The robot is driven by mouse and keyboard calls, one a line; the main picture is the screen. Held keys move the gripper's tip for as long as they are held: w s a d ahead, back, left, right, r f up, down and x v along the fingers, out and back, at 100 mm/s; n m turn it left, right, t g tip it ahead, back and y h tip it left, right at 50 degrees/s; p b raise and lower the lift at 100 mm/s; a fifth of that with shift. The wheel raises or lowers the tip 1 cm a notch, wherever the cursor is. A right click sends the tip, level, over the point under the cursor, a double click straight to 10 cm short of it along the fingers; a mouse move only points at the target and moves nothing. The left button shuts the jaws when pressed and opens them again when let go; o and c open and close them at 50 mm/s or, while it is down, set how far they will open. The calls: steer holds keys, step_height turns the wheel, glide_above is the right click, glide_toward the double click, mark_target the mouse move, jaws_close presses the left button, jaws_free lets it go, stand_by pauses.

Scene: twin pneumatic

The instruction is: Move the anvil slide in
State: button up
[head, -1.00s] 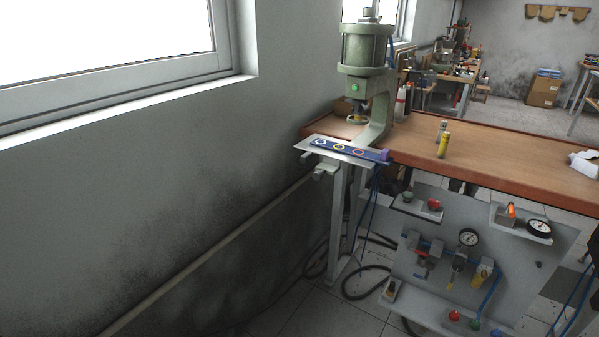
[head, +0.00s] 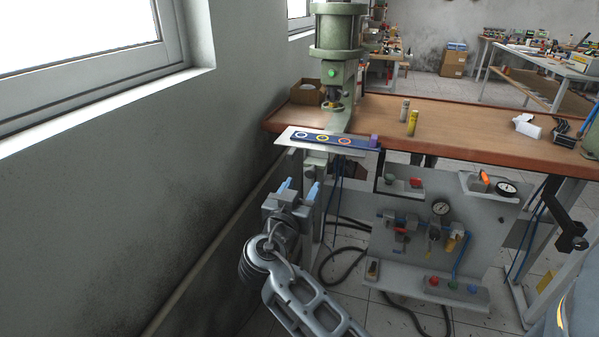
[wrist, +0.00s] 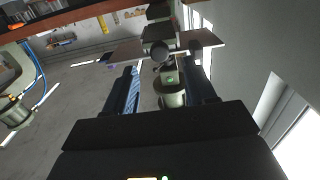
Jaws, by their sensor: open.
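The anvil slide (head: 318,139) is a dark blue strip with white, yellow and red rings along it and a purple block (head: 374,140) at its right end. It lies on a pale plate (head: 287,134) that juts out from the front of the table under the green press (head: 338,40). My gripper (head: 298,188) is open and empty, below and a little left of the slide, apart from it. In the wrist view my two fingers (wrist: 163,92) stand apart, with the plate's underside (wrist: 195,42) beyond them; the slide's top is hidden there.
The wooden table (head: 460,130) carries a yellow cylinder (head: 412,123) and a grey one (head: 404,109). Below its edge hangs a grey panel (head: 400,265) with gauges and buttons. A wall (head: 150,190) with a pipe runs close on the left.

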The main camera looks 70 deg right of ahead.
mark_target(310, 175)
steer(key=d, duration=0.2)
steer(key=d+p, duration=0.1)
steer(key=d, duration=0.1)
steer(key=d+p, duration=0.1)
steer(key=d, duration=0.1)
steer(key=shift+w+d+r, duration=0.1)
steer(key=shift+w+d, duration=0.15)
steer(key=shift+d, duration=0.45)
steer(key=shift+c, duration=0.2)
jaws_close()
